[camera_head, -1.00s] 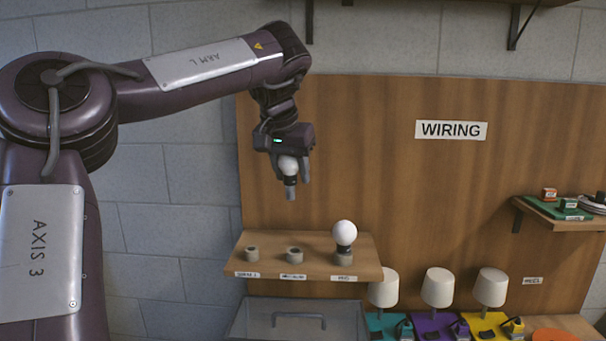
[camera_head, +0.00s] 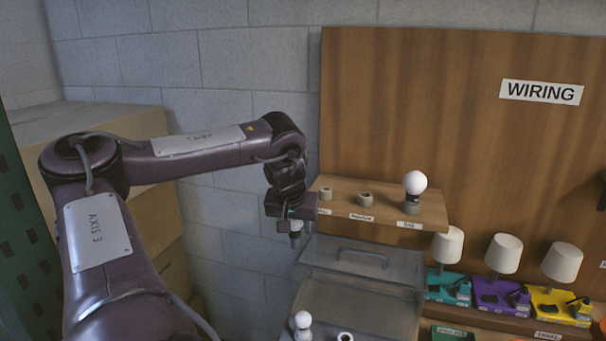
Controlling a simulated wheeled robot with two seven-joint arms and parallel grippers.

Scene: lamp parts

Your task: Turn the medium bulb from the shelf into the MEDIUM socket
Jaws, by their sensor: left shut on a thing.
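My left gripper (camera_head: 295,222) is shut on the medium bulb (camera_head: 295,236), in front of and below the left end of the shelf. Only the bulb's lower end shows, pointing down under the jaws; its glass is hidden by the gripper. On the shelf (camera_head: 436,222), the left and middle ring holders are empty; the middle holder (camera_head: 365,199) is over a label too small to read surely. I cannot make out which socket is MEDIUM. A pale empty ring (camera_head: 345,337) is cut off at the bottom edge. My right gripper is out of view.
A large bulb (camera_head: 415,183) stands in the right shelf holder. A clear bin with a handle (camera_head: 362,257) is below the shelf. A small white bulb (camera_head: 303,320) stands at the bottom. Three lamps with white shades (camera_head: 503,253) stand at right. Cardboard boxes (camera_head: 92,118) are stacked at left.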

